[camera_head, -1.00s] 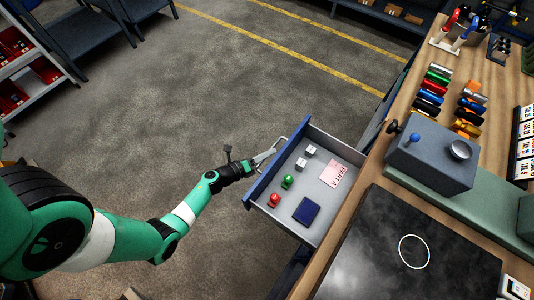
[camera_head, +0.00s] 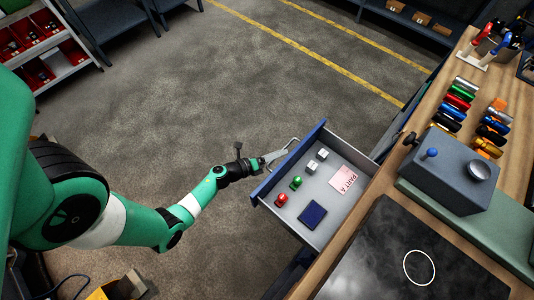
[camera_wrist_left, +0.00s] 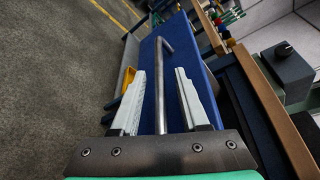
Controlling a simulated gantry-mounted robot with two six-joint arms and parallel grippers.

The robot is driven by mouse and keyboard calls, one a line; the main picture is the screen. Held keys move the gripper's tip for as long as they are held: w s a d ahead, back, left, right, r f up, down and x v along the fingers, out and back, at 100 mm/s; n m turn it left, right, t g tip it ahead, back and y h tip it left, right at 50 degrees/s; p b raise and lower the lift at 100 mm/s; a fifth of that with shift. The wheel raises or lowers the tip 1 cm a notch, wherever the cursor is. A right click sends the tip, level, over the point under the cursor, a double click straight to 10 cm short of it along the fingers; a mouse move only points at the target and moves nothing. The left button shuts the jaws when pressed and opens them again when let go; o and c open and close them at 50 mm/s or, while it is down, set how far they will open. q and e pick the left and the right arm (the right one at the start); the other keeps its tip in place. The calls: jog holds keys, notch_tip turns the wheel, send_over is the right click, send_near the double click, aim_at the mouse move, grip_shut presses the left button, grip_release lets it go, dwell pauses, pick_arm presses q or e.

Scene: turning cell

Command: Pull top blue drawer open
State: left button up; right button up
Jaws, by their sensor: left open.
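The top blue drawer (camera_head: 290,162) stands pulled out from the workbench, with its blue front facing left and its grey tray showing. Its metal bar handle (camera_wrist_left: 167,90) runs between the two pale fingers of my left gripper (camera_wrist_left: 160,76) in the left wrist view. The fingers are open, with a gap on each side of the bar. In the head view my left gripper (camera_head: 280,153) is at the outer side of the drawer front. My right gripper is not in view.
The drawer holds a red part (camera_head: 281,200), a green part (camera_head: 296,182), white blocks, a dark blue box (camera_head: 312,213) and a pink card (camera_head: 344,179). The workbench (camera_head: 398,158) carries a grey box (camera_head: 460,172) and coloured tools. Open floor (camera_head: 200,90) lies left of the drawer.

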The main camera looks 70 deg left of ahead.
pick_arm(q)
jog(key=p+v, duration=0.3)
jog(key=v, duration=0.7)
jog(key=shift+s, duration=0.25)
jog(key=shift+r, duration=0.15)
